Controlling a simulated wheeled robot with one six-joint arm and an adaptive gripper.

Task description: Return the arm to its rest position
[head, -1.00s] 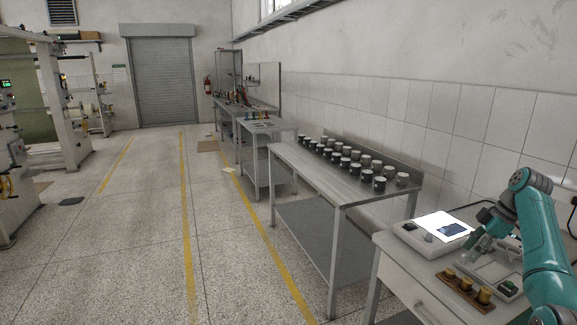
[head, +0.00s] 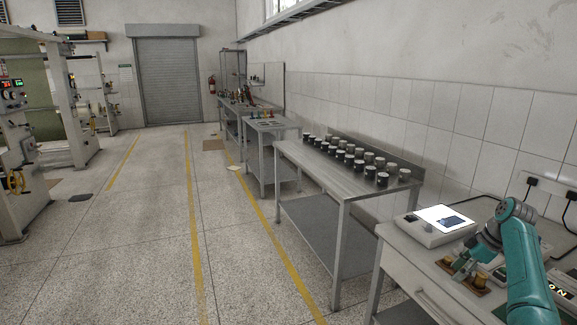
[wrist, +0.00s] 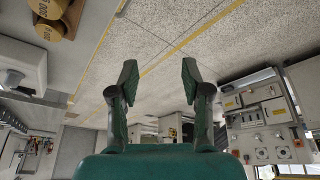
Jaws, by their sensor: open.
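My teal arm stands at the lower right of the head view, folded over the near worktable. Beyond the fingers the wrist view shows speckled floor, a yellow line and machines.
A metal bench (head: 315,168) carries several dark cups. The floor (head: 130,260) on the left is open. Printing machines (head: 45,120) stand far left.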

